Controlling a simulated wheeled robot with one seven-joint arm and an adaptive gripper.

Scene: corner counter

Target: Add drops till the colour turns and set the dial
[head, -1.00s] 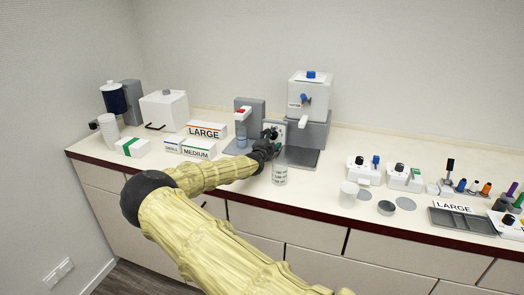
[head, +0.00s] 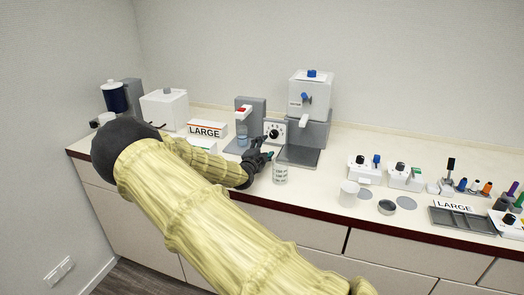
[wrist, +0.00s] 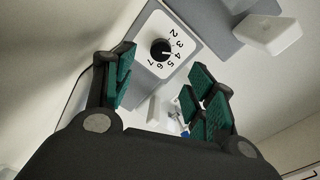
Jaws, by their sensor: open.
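The dial (head: 274,131) is a white plate with a round black knob, standing on the counter beside the grey dropper stand (head: 257,112). In the wrist view the dial's knob (wrist: 160,49) is surrounded by numbers, 2 to 7 readable; its pointer seems near 4, but I cannot be sure. The stand has a white head with a red top (head: 243,109), and a clear vessel with bluish liquid (head: 242,136) is under it. My gripper (head: 264,157) is open and empty, in front of and below the dial, apart from it. It also frames the dial in the wrist view (wrist: 163,88).
A white printed container (head: 280,174) stands close to the right of my gripper. The white dispenser (head: 309,95) with blue knob is behind it. A white cup (head: 348,194) stands right.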

